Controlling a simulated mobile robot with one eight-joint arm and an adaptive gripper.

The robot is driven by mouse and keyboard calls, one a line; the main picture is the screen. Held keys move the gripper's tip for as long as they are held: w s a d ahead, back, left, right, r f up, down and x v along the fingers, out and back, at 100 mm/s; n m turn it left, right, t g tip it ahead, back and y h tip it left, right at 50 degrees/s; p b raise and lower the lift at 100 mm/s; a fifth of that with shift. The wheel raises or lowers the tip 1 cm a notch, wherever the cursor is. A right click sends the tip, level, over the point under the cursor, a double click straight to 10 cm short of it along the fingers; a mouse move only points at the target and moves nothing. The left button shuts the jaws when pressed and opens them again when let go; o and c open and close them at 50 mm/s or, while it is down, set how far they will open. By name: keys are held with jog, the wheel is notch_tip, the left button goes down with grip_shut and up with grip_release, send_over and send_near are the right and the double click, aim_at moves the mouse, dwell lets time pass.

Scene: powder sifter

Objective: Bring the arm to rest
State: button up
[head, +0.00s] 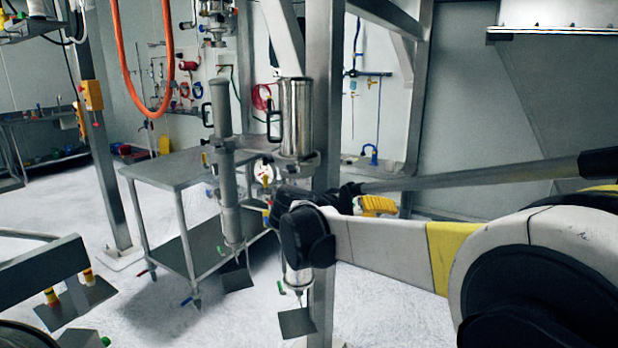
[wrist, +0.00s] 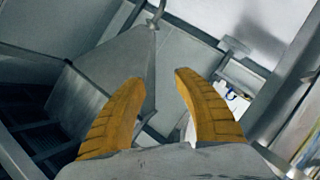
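My arm reaches in from the right side of the head view, bent at a dark joint in front of a steel post. My gripper (wrist: 158,78) shows in the wrist view with its two yellow ridged fingers apart and nothing between them. In the head view its yellow part (head: 377,206) shows just right of the post, small and partly hidden by my own arm. The wrist view looks toward a grey metal hopper-like piece (wrist: 122,65) beyond the fingers. The fingers appear clear of it.
A steel post (head: 325,120) stands close by my arm. Left of it are metal cylinders (head: 296,115) with handles, a grey column (head: 222,130) and a steel table (head: 175,168). An orange hose (head: 122,60) hangs at upper left. Open floor (head: 385,300) lies below the arm.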

jog(key=s+d+f+n+g+y, duration=0.1)
jog(key=s+d+f+y, duration=0.15)
jog(key=s+d, duration=0.4)
jog(key=s+a+f+y, duration=0.1)
jog(key=s+f+y, duration=0.2)
jog(key=s, duration=0.5)
jog(key=s+a+f+y, duration=0.1)
jog(key=s+f+y, duration=0.2)
jog(key=s, duration=0.6)
jog(key=s+a+f+n+y, duration=0.1)
jog(key=s+a+f+y, duration=0.1)
jog(key=s+f, duration=0.3)
jog(key=s+y, duration=0.1)
jog(key=s, duration=0.2)
jog(key=shift+s+f, duration=0.2)
jog(key=shift+f, duration=0.05)
jog(key=shift+y, duration=0.25)
